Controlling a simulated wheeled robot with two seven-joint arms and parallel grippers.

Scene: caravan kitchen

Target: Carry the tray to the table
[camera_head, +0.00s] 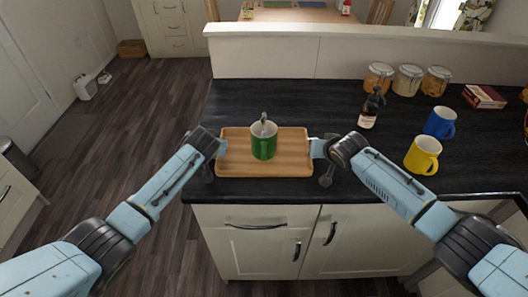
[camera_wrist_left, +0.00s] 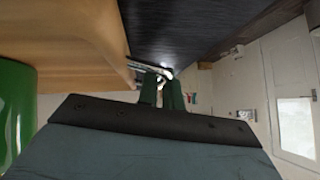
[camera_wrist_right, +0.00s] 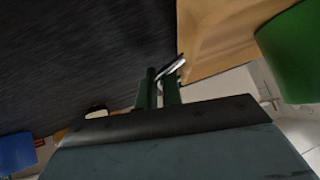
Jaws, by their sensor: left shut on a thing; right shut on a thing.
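A wooden tray (camera_head: 240,167) lies on the black counter near its left front corner. A green mug (camera_head: 264,145) with a spoon-like thing in it stands on the tray. My left gripper (camera_head: 221,147) is shut on the tray's left edge; the left wrist view shows its fingers (camera_wrist_left: 162,88) at the tray rim. My right gripper (camera_head: 318,148) is shut on the tray's right edge; the right wrist view shows its fingers (camera_wrist_right: 160,85) at the rim. In the head view the fingertips are small. The table (camera_head: 297,13) is at the back, beyond the low white partition, partly hidden.
A yellow mug (camera_head: 421,156), a blue mug (camera_head: 439,123) and a dark bottle (camera_head: 370,108) stand on the counter to the right. Several jars (camera_head: 408,79) are behind. The partition (camera_head: 380,60) borders the counter's back. Open wooden floor (camera_head: 120,150) lies to the left.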

